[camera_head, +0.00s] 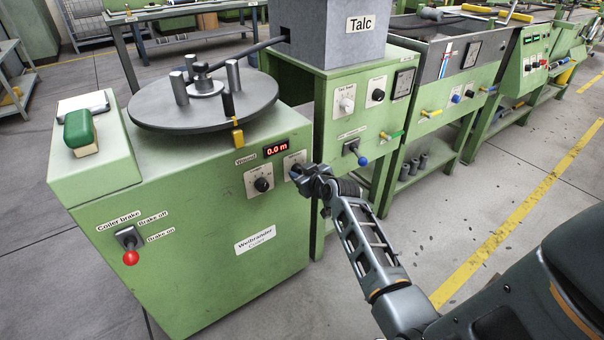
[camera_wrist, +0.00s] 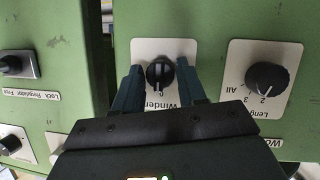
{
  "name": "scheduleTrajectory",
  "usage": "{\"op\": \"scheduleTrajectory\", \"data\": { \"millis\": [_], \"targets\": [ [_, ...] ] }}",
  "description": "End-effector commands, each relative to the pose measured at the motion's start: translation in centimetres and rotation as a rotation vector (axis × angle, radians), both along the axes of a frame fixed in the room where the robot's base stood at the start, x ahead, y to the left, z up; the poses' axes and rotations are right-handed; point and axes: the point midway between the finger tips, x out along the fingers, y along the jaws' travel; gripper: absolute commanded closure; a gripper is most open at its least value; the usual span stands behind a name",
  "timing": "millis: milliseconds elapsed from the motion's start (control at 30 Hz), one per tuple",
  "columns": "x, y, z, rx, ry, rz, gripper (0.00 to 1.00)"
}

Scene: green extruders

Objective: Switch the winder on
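The winder switch (camera_wrist: 160,72) is a round black knob on a white plate (camera_wrist: 150,50) marked "Winder", with a "0" beside the knob. Its pale line appears to point towards the 0. My gripper (camera_wrist: 159,66) has its two dark teal fingers on either side of the knob, with a narrow gap showing at each side. The fingers are open, and I cannot tell how deep they reach around the knob. In the head view, my gripper (camera_head: 312,180) is at the right end of the green coiler's front, and covers most of the winder switch.
The length knob (camera_wrist: 267,78) is close on the right in the wrist view; it also shows in the head view (camera_head: 261,184). A red display (camera_head: 277,148) reads 0.0 m. The talc machine (camera_head: 365,100) stands close to the right.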

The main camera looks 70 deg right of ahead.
Motion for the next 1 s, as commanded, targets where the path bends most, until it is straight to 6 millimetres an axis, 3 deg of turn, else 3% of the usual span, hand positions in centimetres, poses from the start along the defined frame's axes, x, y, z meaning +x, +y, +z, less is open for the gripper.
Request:
{"op": "scheduleTrajectory", "data": {
  "millis": [367, 667, 1000],
  "targets": [
    [-0.04, -0.01, 0.0, 0.0, 0.0, -0.001, 0.95],
    [-0.06, -0.05, -0.07, 0.034, -0.021, -0.001, 0.95],
    [-0.11, -0.22, -0.11, 0.222, -0.139, -0.001, 0.95]
  ]
}}
